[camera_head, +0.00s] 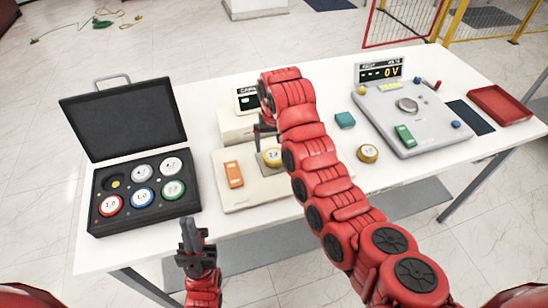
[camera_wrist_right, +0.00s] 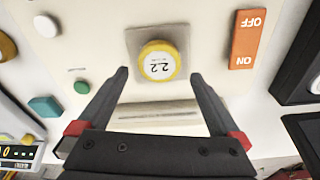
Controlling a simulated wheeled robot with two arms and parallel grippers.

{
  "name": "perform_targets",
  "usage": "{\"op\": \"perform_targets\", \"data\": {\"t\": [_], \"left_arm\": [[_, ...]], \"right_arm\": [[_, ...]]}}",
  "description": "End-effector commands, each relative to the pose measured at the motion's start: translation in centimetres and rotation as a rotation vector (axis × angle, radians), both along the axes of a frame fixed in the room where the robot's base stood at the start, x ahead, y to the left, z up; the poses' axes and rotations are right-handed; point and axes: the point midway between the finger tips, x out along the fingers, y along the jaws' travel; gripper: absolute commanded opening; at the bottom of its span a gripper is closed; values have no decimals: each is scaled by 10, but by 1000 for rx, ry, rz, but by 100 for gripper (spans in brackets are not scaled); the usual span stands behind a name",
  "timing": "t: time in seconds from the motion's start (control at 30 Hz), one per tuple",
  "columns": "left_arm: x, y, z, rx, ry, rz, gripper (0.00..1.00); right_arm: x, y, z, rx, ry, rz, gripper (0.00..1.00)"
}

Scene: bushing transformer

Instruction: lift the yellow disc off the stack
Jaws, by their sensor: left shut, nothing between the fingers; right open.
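A yellow disc (camera_head: 272,157) sits on a beige device (camera_head: 240,190) beside an orange switch. In the right wrist view the yellow disc (camera_wrist_right: 158,60) has a white top marked 2.2 and rests over a square grey plate (camera_wrist_right: 134,40). What is stacked beneath it is hidden. My right gripper (camera_wrist_right: 160,76) is open and empty, its fingertips spread on either side of the disc's near edge in that view. In the head view my right arm partly hides this gripper. My left gripper (camera_head: 190,236) is shut and empty in front of the table edge.
An open black case (camera_head: 145,228) with several coloured discs stands at left. Another yellow disc (camera_head: 368,153) and a teal block (camera_head: 345,120) lie right of my arm. A grey meter (camera_head: 428,130) and a red tray (camera_head: 500,104) are at the right.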

Motion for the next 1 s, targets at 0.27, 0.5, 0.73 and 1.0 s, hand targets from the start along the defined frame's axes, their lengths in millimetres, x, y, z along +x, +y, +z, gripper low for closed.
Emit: {"op": "perform_targets", "data": {"t": [0.27,0.5,0.73,1.0], "left_arm": [[0,0,28,0,0,0,0],[0,0,34,0,0,0,0],[0,0,33,0,0,0,0],[0,0,33,0,0,0,0]], "right_arm": [[4,-1,-25,-2,9,0,100],[8,-1,-50,1,2,-3,100],[9,0,-52,2,0,-3,100],[9,0,-52,2,0,-2,53]]}}
